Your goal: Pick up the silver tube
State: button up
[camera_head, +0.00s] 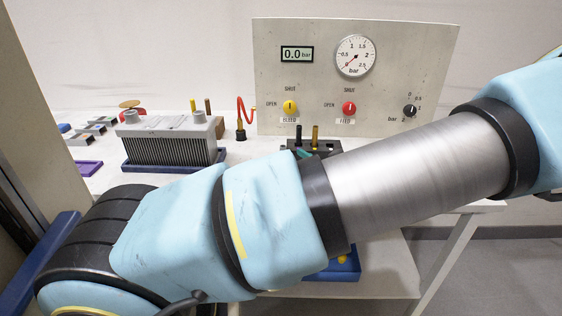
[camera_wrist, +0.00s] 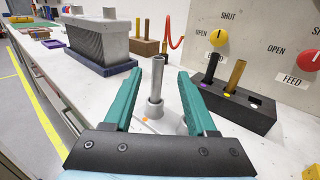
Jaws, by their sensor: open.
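My gripper (camera_wrist: 160,72) is open, with one teal finger to the left of the tube and one to the right. Gaps show between the fingers and the tube. In the head view my arm hides the tube and most of the gripper.
Right of my gripper, a dark block (camera_wrist: 240,108) holds a black tube (camera_wrist: 212,68) and a brass tube (camera_wrist: 236,76). Behind stands a panel (camera_head: 310,60) with knobs and a gauge. A grey finned unit (camera_head: 170,138) sits in a blue tray (camera_head: 165,165) at left.

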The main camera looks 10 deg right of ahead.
aim_at(281, 147)
jog(key=x, duration=0.3)
jog(key=shift+w+p, duration=0.1)
jog(key=shift+p, duration=0.2)
jog(key=p+x, duration=0.1)
jog(key=x, duration=0.2)
jog(key=p+x, duration=0.1)
jog(key=shift+w+a+r+p, duration=0.25)
jog(key=shift+a+r+p, duration=0.05)
jog(key=shift+a, duration=0.05)
jog(key=shift+w+a+f, duration=0.1)
jog(key=shift+w, duration=0.15)
jog(key=shift+c, duration=0.3)
grip_shut()
